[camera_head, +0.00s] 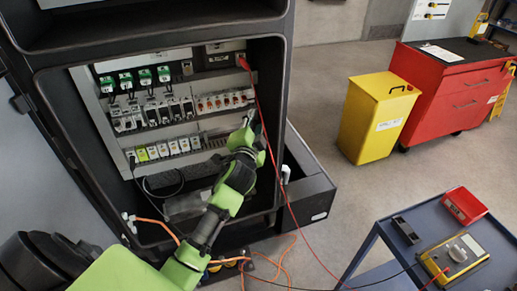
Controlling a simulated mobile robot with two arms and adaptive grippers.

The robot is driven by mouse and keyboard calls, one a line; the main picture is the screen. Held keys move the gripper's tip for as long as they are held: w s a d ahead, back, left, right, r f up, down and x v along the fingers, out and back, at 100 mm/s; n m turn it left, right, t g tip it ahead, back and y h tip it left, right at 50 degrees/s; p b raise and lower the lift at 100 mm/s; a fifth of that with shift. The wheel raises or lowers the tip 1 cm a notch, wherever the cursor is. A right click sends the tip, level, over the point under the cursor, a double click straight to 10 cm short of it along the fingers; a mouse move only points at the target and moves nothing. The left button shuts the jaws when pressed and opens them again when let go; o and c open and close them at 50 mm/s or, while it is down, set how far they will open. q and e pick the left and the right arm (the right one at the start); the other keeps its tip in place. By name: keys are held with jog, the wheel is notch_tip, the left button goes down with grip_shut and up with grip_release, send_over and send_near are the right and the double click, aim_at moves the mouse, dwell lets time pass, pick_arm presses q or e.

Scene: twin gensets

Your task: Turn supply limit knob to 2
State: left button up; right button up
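The open black cabinet (283,80) shows rows of green-topped modules, breakers and orange-marked units. No supply limit knob can be made out for certain, and no number can be read. My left gripper (248,124) is inside the cabinet, at the right end of the component rows, just below the row of orange-marked units (222,102). It looks small and dark against the panel, so its finger opening and any contact cannot be told. My green arm hides the lower right part of the cabinet interior. My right gripper is not in view.
Orange cables (283,262) lie below. A blue cart (365,247) with a yellow multimeter (453,258) stands right. A yellow bin (372,118) and red tool cabinet (455,92) stand behind.

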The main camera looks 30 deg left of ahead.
pick_arm(q)
notch_tip(320, 180, down, 9)
jog(key=d+g+h, duration=0.1)
jog(key=shift+s+d+f, duration=0.15)
jog(key=shift+s+d, duration=0.1)
jog(key=shift+d, duration=0.1)
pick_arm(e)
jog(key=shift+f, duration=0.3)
